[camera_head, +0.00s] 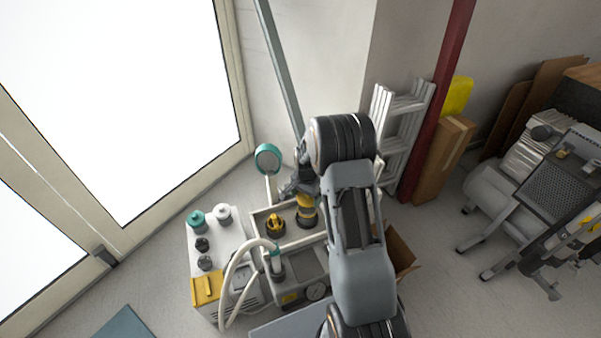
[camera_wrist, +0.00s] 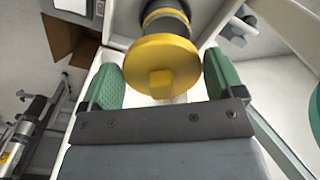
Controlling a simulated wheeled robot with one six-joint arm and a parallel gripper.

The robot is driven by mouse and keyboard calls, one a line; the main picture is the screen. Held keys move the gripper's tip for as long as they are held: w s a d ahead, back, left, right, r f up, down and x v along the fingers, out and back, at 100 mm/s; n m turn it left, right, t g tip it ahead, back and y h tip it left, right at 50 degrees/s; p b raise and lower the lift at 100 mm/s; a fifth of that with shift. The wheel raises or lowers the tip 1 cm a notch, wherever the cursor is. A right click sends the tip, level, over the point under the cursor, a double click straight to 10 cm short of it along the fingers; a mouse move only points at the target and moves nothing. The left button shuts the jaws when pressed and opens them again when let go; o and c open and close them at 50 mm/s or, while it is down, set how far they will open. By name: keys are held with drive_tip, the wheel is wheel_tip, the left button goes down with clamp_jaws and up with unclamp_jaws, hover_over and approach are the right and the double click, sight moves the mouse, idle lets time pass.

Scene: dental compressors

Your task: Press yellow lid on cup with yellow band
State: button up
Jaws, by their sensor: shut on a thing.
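The yellow lid (camera_wrist: 162,68) is a round disc with a square knob, between the green fingers of my gripper (camera_wrist: 164,80) in the wrist view. I cannot tell whether the lid is seated or a small gap is left. In the head view the cup (camera_head: 307,218) stands upright in a tray, below my gripper (camera_head: 298,190), with yellow at its top.
The pale tray (camera_head: 259,215) also holds a dark cup with a yellow top (camera_head: 274,226). Left of it is a white unit (camera_head: 215,240) with several caps and a pale hose (camera_head: 232,285). A round teal-rimmed mirror-like thing (camera_head: 268,158) stands behind. An open cardboard box (camera_head: 400,250) is at right.

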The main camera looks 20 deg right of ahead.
drive_tip(key=shift+w+d+r+m, duration=0.2)
drive_tip(key=shift+w+m, duration=0.1)
drive_tip(key=shift+w, duration=0.1)
drive_tip(key=shift+w+f, duration=0.2)
drive_tip(key=shift+f, duration=0.1)
drive_tip(key=shift+f+b, duration=2.15)
drive_tip(key=shift+f, duration=0.75)
drive_tip(key=shift+s+f, duration=0.1)
drive_tip(key=shift+f, duration=0.1)
drive_tip(key=o, duration=0.7)
drive_tip(key=shift+c, duration=0.2)
drive_tip(key=shift+r, duration=0.1)
